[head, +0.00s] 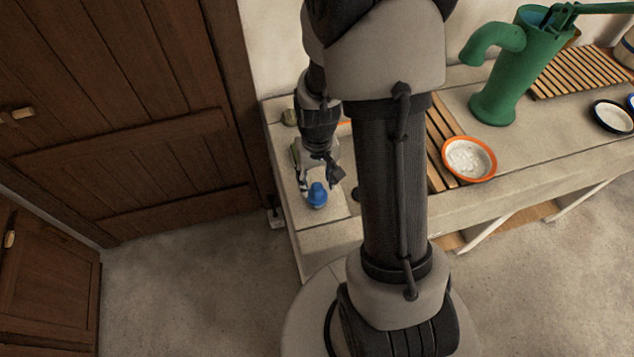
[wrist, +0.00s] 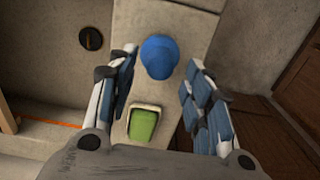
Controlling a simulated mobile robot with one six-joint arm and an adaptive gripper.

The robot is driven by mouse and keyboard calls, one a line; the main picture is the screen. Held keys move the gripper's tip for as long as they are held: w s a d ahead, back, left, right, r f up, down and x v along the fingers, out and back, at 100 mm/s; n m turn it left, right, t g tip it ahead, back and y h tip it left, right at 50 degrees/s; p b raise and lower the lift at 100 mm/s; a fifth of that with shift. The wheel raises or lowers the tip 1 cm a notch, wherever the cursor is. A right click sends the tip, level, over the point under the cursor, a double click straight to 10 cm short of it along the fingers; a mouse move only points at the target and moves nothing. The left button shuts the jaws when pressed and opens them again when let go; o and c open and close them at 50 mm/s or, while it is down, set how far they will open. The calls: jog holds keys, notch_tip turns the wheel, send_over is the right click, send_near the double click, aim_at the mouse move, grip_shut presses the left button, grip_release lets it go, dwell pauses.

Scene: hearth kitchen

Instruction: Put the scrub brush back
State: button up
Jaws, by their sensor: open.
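A small blue, round-topped thing (head: 317,195), which may be the scrub brush, stands on the left end of the stone counter (head: 337,212). I cannot make out any bristles. My gripper (head: 319,181) points down over that end, with its fingers apart. In the wrist view the blue thing (wrist: 159,57) shows between the open fingers (wrist: 160,72), towards their tips, and nothing is visibly gripped. A green block (wrist: 143,125) sits in a pale holder (wrist: 150,107) nearer the palm.
My arm hides part of the counter. To its right are a wooden rack (head: 441,130), an orange-rimmed bowl (head: 468,158) and a green hand pump (head: 507,75). A dark round drain (wrist: 91,39) lies left of the fingers. A wooden door (head: 120,100) stands at left.

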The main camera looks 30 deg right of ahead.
jog(key=s+a+r+n+t+p, duration=0.1)
jog(key=a+r, duration=0.1)
jog(key=r, duration=0.8)
jog(key=s+a+r+t+p, duration=0.1)
jog(key=s+a+r+p, duration=0.15)
jog(key=r, duration=0.65)
jog(key=s+a+r+n+t+b, duration=0.1)
jog(key=s+a+r+n+t, duration=0.1)
jog(key=s+a+r, duration=0.4)
jog(key=s+r, duration=0.3)
jog(key=s, duration=0.1)
jog(key=shift+r+t, duration=0.3)
jog(key=shift+r, duration=0.1)
jog(key=shift+a, duration=0.1)
